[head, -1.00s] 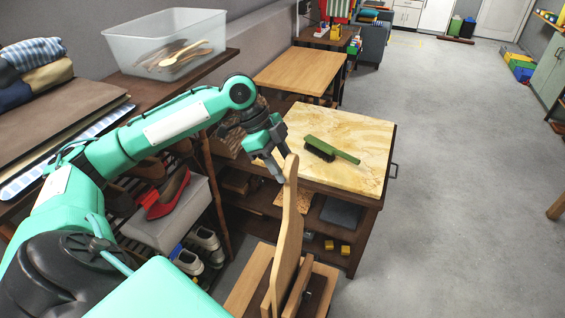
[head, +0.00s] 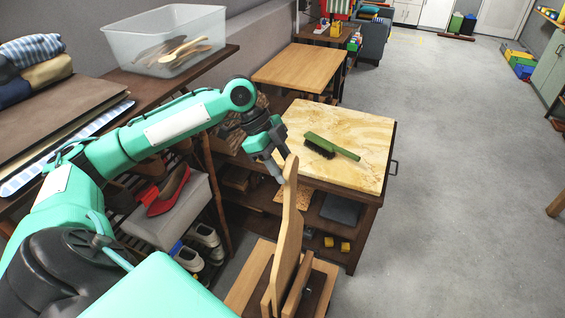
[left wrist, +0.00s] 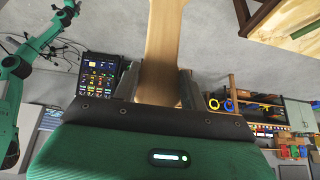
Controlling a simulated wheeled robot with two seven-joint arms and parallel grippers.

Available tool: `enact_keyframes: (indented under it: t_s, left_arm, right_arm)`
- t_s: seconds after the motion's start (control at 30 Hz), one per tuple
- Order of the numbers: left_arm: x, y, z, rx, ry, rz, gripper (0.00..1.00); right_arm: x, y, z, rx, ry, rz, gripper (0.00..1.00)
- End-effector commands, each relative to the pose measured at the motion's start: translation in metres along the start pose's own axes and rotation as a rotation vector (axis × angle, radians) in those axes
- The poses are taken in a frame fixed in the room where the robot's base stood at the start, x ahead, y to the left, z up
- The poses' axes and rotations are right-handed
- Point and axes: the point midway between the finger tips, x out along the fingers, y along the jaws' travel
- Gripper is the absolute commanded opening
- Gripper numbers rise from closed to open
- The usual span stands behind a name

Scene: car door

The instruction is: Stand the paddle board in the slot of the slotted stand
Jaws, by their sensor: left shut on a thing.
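The wooden paddle board (head: 287,230) stands upright, handle up, at the lower middle of the head view. Its lower part is between the wooden uprights of the slotted stand (head: 300,284); whether it rests on the slot's bottom is hidden. My left gripper (head: 282,178) is at the top of the handle, shut on it. In the left wrist view the board (left wrist: 163,45) runs away from between the two fingers (left wrist: 160,88). My right gripper is not in view.
A cabinet with a marble-like top (head: 360,135) stands behind the stand, with a green brush (head: 332,147) on it. A shelf with a clear plastic bin (head: 165,40) is at left. Grey floor (head: 450,200) is free at right.

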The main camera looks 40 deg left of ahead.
Motion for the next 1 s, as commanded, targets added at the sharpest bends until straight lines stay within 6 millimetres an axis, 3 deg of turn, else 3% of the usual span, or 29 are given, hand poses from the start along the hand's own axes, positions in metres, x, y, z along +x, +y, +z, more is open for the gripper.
enact_keyframes:
  t_s: [0.23,0.27,0.4,0.77,1.0]
  left_arm:
    - [0.002,-0.001,0.001,0.001,0.003,-0.003,0.0]
    - [0.002,-0.001,0.001,0.001,0.003,-0.003,0.45]
    - [0.002,0.0,0.001,0.001,0.002,-0.002,0.69]
    - [0.001,0.0,0.0,0.0,0.0,0.0,0.69]
    - [-0.03,-0.001,-0.018,0.002,0.003,-0.004,0.69]
  right_arm:
    - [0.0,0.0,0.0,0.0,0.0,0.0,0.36]
    - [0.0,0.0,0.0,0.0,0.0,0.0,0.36]
    - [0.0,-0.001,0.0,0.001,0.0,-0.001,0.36]
    - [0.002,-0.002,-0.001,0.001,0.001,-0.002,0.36]
    - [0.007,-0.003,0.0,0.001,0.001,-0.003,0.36]
